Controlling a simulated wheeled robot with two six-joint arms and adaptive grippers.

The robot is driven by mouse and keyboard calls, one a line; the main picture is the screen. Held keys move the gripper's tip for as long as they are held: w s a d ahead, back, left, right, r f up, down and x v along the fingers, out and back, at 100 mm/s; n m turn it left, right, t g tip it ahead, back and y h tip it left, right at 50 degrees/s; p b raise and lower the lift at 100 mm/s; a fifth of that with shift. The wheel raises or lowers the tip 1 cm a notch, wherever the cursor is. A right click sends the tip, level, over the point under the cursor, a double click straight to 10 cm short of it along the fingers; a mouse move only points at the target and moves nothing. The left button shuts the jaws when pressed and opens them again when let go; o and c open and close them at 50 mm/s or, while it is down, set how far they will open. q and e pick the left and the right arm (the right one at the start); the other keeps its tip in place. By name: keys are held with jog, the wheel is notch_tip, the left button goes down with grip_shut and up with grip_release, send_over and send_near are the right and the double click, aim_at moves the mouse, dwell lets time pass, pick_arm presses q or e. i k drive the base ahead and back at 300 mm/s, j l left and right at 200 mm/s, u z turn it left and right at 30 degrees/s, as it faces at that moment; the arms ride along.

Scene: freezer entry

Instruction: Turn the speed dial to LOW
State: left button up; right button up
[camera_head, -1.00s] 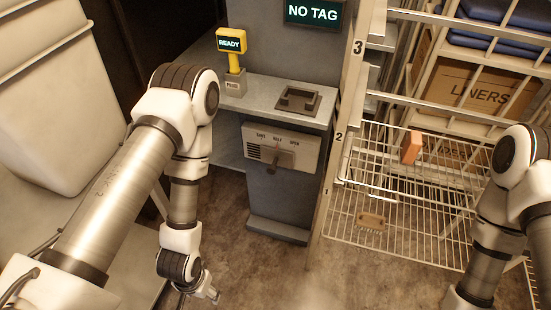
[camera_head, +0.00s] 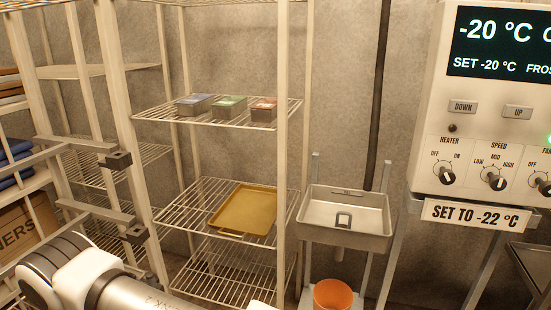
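The speed dial (camera_head: 493,180) is a dark round knob with a pale pointer, the middle one of three knobs along the lower part of the white control panel (camera_head: 430,150) at the right of the head view. LOW, MID and HIGH are printed above it. The knob is too small to tell surely which mark it points at. One of my arms shows at the lower left, far from the panel, and its gripper is out of frame. My other gripper is also out of frame.
The heater knob (camera_head: 444,175) is left of the speed dial and the fan knob (camera_head: 541,183) right of it, partly cut off. DOWN (camera_head: 463,107) and UP (camera_head: 517,112) buttons sit above. A metal sink (camera_head: 345,241), orange bucket (camera_head: 333,296) and wire shelves (camera_head: 215,110) stand left.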

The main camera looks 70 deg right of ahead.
aim_at(497, 183)
jog(key=z, duration=3.7)
